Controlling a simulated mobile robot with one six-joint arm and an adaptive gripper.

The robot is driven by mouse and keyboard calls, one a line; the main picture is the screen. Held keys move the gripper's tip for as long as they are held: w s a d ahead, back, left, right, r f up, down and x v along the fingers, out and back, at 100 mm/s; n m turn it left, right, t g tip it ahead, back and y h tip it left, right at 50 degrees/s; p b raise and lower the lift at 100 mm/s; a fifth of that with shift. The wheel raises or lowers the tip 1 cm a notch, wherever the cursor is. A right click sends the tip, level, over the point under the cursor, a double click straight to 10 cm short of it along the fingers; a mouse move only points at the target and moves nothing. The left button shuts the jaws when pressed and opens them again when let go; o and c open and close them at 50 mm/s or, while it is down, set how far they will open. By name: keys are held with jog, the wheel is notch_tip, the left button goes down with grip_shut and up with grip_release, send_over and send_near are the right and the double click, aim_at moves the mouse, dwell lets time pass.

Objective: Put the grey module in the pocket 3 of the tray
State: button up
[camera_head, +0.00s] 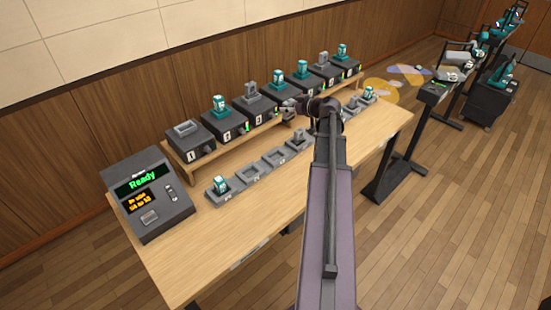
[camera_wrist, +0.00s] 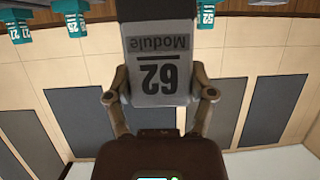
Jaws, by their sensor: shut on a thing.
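My gripper (camera_head: 287,105) is shut on a grey module (camera_wrist: 160,65) marked "62 Module", which appears upside down in the wrist view; its fingers press on both sides. In the head view the gripper is in front of the raised row of docks, and I cannot clearly pick out the held module there. The tray is a row of grey pockets along the table. The third pocket from the left (camera_head: 275,158) looks empty; its number is too small to read. The second pocket (camera_head: 251,173) looks empty too. Pockets beyond are partly hidden by my arm.
A teal module (camera_head: 220,185) sits in the leftmost pocket and a grey module (camera_head: 298,137) in the fourth. Dark docks stand on the wooden shelf (camera_head: 210,151), most holding modules; the leftmost dock (camera_head: 187,134) has none. A console (camera_head: 150,195) reading "Ready" stands at the left.

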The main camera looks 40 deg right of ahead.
jog(key=s+a+f+b, duration=0.4)
jog(key=a+f+b, duration=1)
jog(key=f+b, duration=0.4)
jog(key=shift+s+a+m+h, duration=0.15)
jog(key=shift+a+m+h, duration=0.1)
jog(key=shift+m+h, duration=0.05)
jog(key=shift+d, duration=0.1)
jog(key=w+d+f+b, duration=0.1)
jog(key=w+d, duration=0.8)
jog(key=d, duration=0.2)
jog(key=shift+d+f, duration=0.25)
jog(key=shift+w+d+f+b, duration=0.2)
jog(key=shift+w+d+b, duration=0.3)
jog(key=shift+d, duration=0.1)
jog(key=shift+s+a+f+b, duration=0.1)
jog(key=shift+f+b, duration=1.5)
jog(key=shift+f, duration=0.2)
